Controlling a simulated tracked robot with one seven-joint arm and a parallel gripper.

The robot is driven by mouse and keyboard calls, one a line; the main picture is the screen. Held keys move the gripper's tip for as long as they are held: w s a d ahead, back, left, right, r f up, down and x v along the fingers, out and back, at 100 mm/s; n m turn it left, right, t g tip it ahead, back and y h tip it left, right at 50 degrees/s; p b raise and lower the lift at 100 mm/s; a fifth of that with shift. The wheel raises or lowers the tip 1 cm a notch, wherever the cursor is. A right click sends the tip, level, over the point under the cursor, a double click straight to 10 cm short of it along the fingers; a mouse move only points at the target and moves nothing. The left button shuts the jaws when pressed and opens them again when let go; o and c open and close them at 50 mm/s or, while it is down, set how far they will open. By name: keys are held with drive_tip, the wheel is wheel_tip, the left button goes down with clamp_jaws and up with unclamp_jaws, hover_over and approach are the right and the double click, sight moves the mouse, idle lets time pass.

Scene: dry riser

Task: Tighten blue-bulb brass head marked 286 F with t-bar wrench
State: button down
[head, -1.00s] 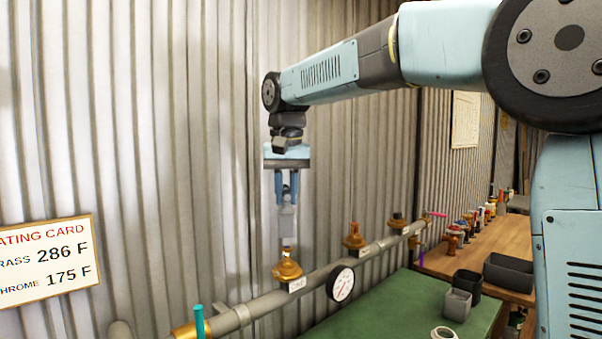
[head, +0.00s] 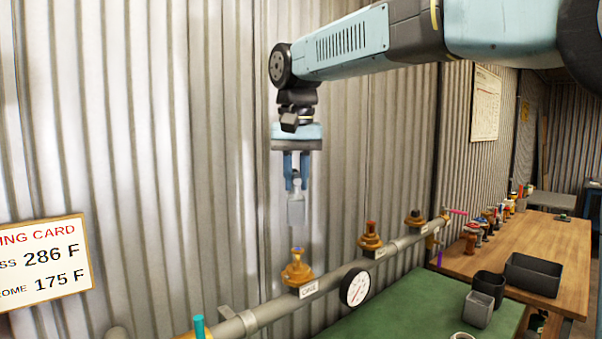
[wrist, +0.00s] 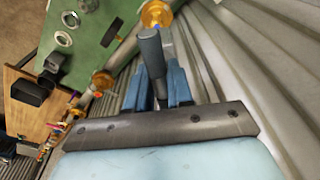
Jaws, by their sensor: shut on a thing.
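My gripper (head: 296,182) hangs over the pipe, its fingers shut on a grey cylindrical tool (head: 296,210), seemingly the t-bar wrench. In the wrist view the tool (wrist: 151,55) stands out from between the blue fingers (wrist: 160,90); any crossbar is hidden. Below it, apart from it by a clear gap, is the nearest brass head (head: 297,272) on the outlet tagged ONE. This head (wrist: 157,13) also shows in the wrist view with a small blue spot, perhaps its bulb. Two more brass heads, a middle one (head: 370,240) and a far one (head: 415,218), stand along the pipe.
A rating card (head: 45,262) reads 286 F and 175 F. A round gauge (head: 355,287) sits on the pipe (head: 325,282), close to the corrugated wall (head: 150,150).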

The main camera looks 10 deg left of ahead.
sight(297, 197)
drive_tip(key=shift+d+f, duration=0.15)
drive_tip(key=shift+f, duration=2.15)
drive_tip(key=shift+f, duration=2.65)
drive_tip(key=m, duration=0.4)
drive_tip(key=shift+m+h, duration=0.3)
drive_tip(key=shift+m, duration=0.6)
